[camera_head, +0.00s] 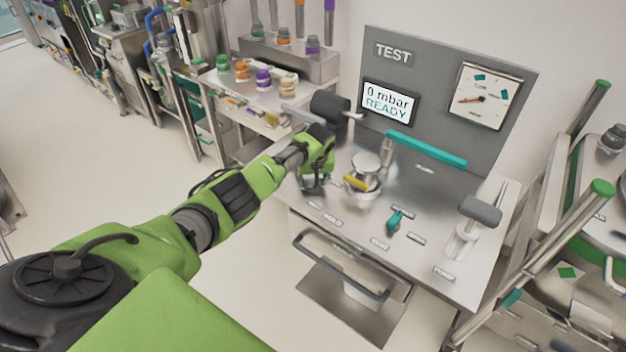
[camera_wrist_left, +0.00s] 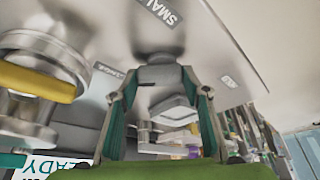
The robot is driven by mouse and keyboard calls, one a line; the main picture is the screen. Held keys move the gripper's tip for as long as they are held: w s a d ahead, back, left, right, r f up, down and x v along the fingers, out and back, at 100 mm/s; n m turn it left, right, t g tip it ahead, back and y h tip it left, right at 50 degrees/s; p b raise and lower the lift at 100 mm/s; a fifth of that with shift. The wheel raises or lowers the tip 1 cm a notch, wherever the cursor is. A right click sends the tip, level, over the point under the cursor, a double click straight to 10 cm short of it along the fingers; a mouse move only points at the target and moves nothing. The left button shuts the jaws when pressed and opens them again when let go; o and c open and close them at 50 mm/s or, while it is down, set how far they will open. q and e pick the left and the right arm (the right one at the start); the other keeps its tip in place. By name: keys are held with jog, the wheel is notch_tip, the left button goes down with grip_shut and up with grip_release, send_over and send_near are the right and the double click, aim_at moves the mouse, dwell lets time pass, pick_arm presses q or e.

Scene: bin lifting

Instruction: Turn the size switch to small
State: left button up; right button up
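My left gripper (camera_head: 314,184) points down over the left front part of the steel test bench (camera_head: 340,222). In the left wrist view its two teal-lined fingers (camera_wrist_left: 160,95) are spread apart. A dark grey knob (camera_wrist_left: 160,73), which looks like the size switch, shows between and just beyond the fingertips. I cannot tell whether they touch it. A label reading "SMAL", cut off by the picture edge (camera_wrist_left: 162,10), lies on the bench beside the knob. In the head view the gripper hides the knob. My right gripper is not in view.
A round metal vessel with a yellow part (camera_head: 356,184) stands close right of the gripper. A teal knob (camera_head: 394,220) and grey-headed lever (camera_head: 480,211) are farther right. Behind are a teal bar (camera_head: 427,148) and a display (camera_head: 388,103) reading "0 mbar READY". A handle (camera_head: 340,268) juts out in front.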

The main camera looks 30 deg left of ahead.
pick_arm(q)
jog(key=shift+m, duration=0.3)
jog(key=shift+s+m+t+h+p, duration=0.15)
jog(key=shift+m+t+h+p, duration=0.2)
jog(key=shift+m, duration=0.55)
jog(key=shift+a+m+h, duration=0.1)
jog(key=shift+m+h, duration=0.35)
jog(key=shift+m, duration=0.45)
jog(key=shift+f+m+t+h+b, duration=0.1)
jog(key=shift+m+t+h+b, duration=0.3)
jog(key=shift+m, duration=0.5)
jog(key=shift+a+m+b, duration=0.1)
jog(key=shift+m+b, duration=0.6)
jog(key=shift+m, duration=0.2)
jog(key=m+h+b, duration=0.1)
jog(key=m+b, duration=0.2)
jog(key=b, duration=0.1)
jog(key=m+g+h+b, duration=0.1)
jog(key=m+b, duration=0.2)
jog(key=b, duration=0.2)
jog(key=m+h+b, duration=0.1)
jog(key=m+b, duration=0.2)
jog(key=b, duration=0.1)
jog(key=shift+a+f+g+h, duration=0.15)
jog(key=shift+a+g+h, duration=0.1)
jog(key=shift+h, duration=0.15)
jog(key=shift+s+r+m+g+b, duration=0.1)
jog(key=shift+r+m+g+b, duration=0.2)
jog(key=shift+m+b, duration=0.7)
jog(key=shift+n, duration=0.3)
